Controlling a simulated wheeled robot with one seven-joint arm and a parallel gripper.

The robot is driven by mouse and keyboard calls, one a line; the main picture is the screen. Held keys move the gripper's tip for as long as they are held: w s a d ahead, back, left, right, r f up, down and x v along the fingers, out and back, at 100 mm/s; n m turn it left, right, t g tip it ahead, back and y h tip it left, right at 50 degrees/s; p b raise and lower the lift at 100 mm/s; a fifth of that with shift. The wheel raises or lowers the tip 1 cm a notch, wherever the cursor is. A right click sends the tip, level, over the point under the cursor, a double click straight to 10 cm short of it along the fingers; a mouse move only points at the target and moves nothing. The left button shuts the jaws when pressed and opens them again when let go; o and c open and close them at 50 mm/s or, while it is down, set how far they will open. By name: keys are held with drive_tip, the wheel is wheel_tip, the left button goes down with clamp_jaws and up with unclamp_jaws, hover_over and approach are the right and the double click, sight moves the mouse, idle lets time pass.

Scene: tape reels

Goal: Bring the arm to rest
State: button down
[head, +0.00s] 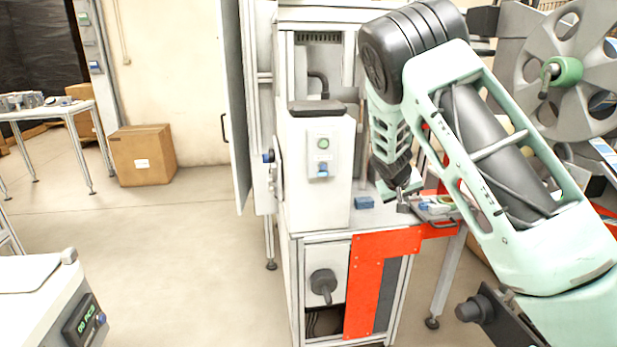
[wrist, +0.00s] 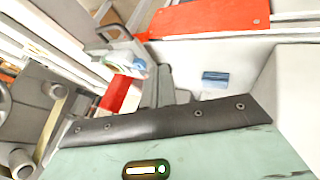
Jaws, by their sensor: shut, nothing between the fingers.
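My arm (head: 480,150) is pale green with dark joints. It rises from the lower right of the head view and bends at a black elbow joint, and its forearm hangs down over the machine's bench top (head: 365,218). My gripper (head: 404,205) is at the lower end, just above or at the bench top. Its fingers look closed and nothing shows between them. I cannot tell whether it touches the bench. In the wrist view my grey gripper fingers (wrist: 165,84) show beyond the dark edge of the wrist.
A small blue block (head: 364,202) lies on the bench left of my gripper. A tray with small parts (head: 436,207) is close on the right. A white control box (head: 320,160) stands left. A large grey reel (head: 565,65) is at upper right. Open floor lies left.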

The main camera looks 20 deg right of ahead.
drive_tip(key=s+a+r+n+y+p, duration=0.15)
drive_tip(key=s+a, duration=0.25)
drive_tip(key=a, duration=0.6)
drive_tip(key=s+a+r+n+g+y+p, duration=0.1)
drive_tip(key=s+a+r+y, duration=0.25)
drive_tip(key=a, duration=0.55)
drive_tip(key=s+a+r+n+y+p, duration=0.15)
drive_tip(key=s+a, duration=0.25)
drive_tip(key=a, duration=0.6)
drive_tip(key=s+a+r+n, duration=0.2)
drive_tip(key=s+a, duration=0.2)
drive_tip(key=s, duration=0.4)
drive_tip(key=s+a+r+n+g+p, duration=0.1)
drive_tip(key=s+a+r+n, duration=0.1)
drive_tip(key=s, duration=0.6)
drive_tip(key=s+a+r+n+g, duration=0.1)
drive_tip(key=s+a+r+n, duration=0.1)
drive_tip(key=s+a, duration=0.4)
drive_tip(key=s+n+y, duration=0.1)
drive_tip(key=s, duration=0.2)
drive_tip(key=shift+a+r+n+p, duration=0.2)
drive_tip(key=shift+r+n+p, duration=0.1)
drive_tip(key=shift+r, duration=0.1)
